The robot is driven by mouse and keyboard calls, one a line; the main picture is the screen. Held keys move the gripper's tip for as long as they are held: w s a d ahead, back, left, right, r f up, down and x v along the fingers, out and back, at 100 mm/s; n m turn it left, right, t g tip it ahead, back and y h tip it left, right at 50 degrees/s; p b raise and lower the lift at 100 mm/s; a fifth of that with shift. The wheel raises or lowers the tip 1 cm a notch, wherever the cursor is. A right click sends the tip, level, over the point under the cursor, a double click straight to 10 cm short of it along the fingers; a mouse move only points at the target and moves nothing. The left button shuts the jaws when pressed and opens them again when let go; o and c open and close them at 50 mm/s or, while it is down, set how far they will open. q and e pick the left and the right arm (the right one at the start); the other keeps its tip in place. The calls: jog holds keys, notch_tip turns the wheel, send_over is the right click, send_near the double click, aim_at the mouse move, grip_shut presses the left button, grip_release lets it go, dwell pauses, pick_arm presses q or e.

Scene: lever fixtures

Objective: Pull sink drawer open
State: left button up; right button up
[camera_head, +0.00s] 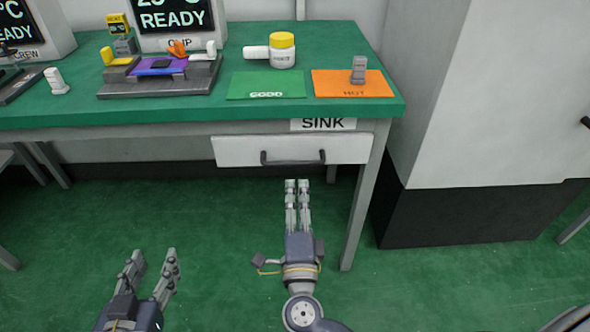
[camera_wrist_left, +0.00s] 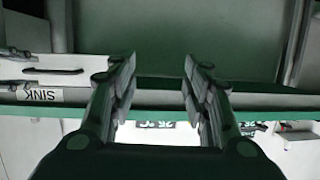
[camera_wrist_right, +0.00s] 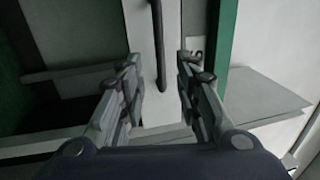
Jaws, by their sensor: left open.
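The white sink drawer (camera_head: 235,151) with a dark bar handle (camera_head: 293,160) sits under the table's front edge, below the SINK label (camera_head: 322,125). It looks shut. My right gripper (camera_head: 297,184) is just below and in front of the handle, empty. In the right wrist view my right gripper's fingers (camera_wrist_right: 157,62) are apart, and the handle (camera_wrist_right: 159,45) appears upright ahead, in line with the gap between them. My left gripper (camera_head: 154,254) is open and empty, low at the left. In the left wrist view the drawer (camera_wrist_left: 85,62) is off to the left.
A table leg (camera_head: 365,195) stands right of the drawer. A white cabinet (camera_head: 470,110) is further right. The floor in front is clear.

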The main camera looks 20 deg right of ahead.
aim_at(295, 163)
jog(key=b+x, duration=0.1)
jog(key=x, duration=0.7)
jog(key=shift+w, duration=0.3)
pick_arm(q)
jog(key=r+t, duration=0.1)
jog(key=w+r+t, duration=0.1)
jog(key=r, duration=0.1)
jog(key=d+r+t+h, duration=0.1)
jog(key=r, duration=0.1)
jog(key=shift+w+d+r, duration=0.1)
jog(key=shift+w+r, duration=0.1)
jog(key=shift+r, duration=0.05)
pick_arm(e)
jog(key=shift+w+d+r, duration=0.1)
jog(key=shift+w+d, duration=0.05)
jog(key=shift+w, duration=0.2)
jog(key=shift+c, duration=0.6)
grip_shut()
